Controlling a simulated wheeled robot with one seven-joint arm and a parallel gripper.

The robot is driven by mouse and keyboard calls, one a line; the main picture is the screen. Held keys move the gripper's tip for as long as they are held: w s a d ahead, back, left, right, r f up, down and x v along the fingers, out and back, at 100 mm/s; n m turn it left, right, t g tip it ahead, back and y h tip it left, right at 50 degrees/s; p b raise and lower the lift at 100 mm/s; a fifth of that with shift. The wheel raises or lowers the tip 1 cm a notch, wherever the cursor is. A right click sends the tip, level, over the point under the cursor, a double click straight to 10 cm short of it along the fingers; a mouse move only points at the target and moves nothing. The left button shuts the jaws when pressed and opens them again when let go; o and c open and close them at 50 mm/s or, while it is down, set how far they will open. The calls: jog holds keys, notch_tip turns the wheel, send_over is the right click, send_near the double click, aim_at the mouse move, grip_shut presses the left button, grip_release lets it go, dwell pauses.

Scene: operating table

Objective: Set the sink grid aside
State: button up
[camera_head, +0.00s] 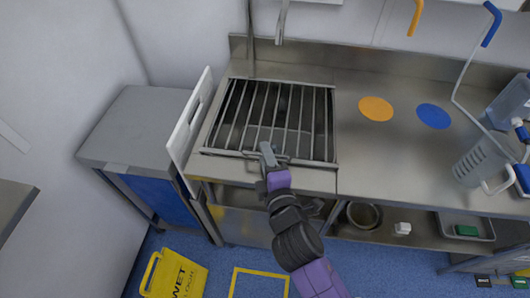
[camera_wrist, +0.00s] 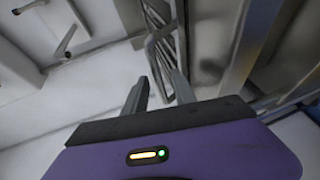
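The sink grid (camera_head: 251,112), a metal frame with several parallel bars, lies over the sink basin in the steel counter. My gripper (camera_head: 267,153) is at the grid's front edge, beside a small handle-like bar there. In the wrist view the two fingers of my gripper (camera_wrist: 161,85) stand apart, with a visible gap between them. The grid's bars (camera_wrist: 164,45) show just beyond the fingertips. I see nothing clearly clamped between the fingers. Whether they touch the front bar cannot be told.
A white upright panel (camera_head: 187,130) stands left of the sink, beside a grey side table (camera_head: 135,125). The steel counter (camera_head: 375,150) right of the sink has free room around an orange disc (camera_head: 376,108) and a blue disc (camera_head: 433,116). A clear jug (camera_head: 478,163) stands farther right.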

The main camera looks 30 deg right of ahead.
jog(key=shift+w+d, duration=0.1)
jog(key=shift+w, duration=0.35)
jog(key=shift+c, duration=0.3)
grip_shut()
jog(key=shift+f, duration=0.1)
dwell(0.8)
